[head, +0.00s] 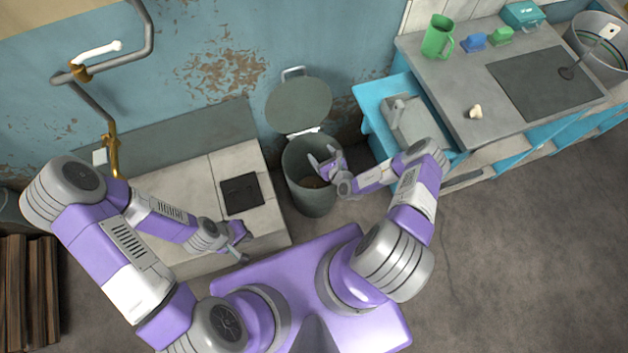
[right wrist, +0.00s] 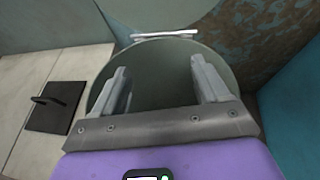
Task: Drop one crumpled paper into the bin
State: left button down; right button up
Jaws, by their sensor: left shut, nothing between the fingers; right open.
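The grey-green bin (head: 312,203) stands on the floor between the two counters, with its round lid (head: 298,105) raised against the wall. My right gripper (head: 325,157) is over the bin's mouth, open. In the right wrist view the spread fingers (right wrist: 157,72) have nothing visible between them, with the bin's interior (right wrist: 158,92) behind. A brownish patch shows inside the bin, too small to identify. A small cream lump (head: 475,111) lies on the right counter; I cannot tell whether it is crumpled paper. My left gripper (head: 244,253) is shut and empty by the left counter's front edge.
The right counter (head: 455,85) holds a green mug (head: 438,37), blue and green small items and a teal box. An open blue drawer (head: 375,90) juts out right of the bin. The left counter has a dark square plate (head: 242,193). Floor at lower right is clear.

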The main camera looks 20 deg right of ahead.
jog(key=shift+p+v, duration=0.55)
jog(key=shift+v, duration=2.15)
jog(key=shift+a, duration=0.1)
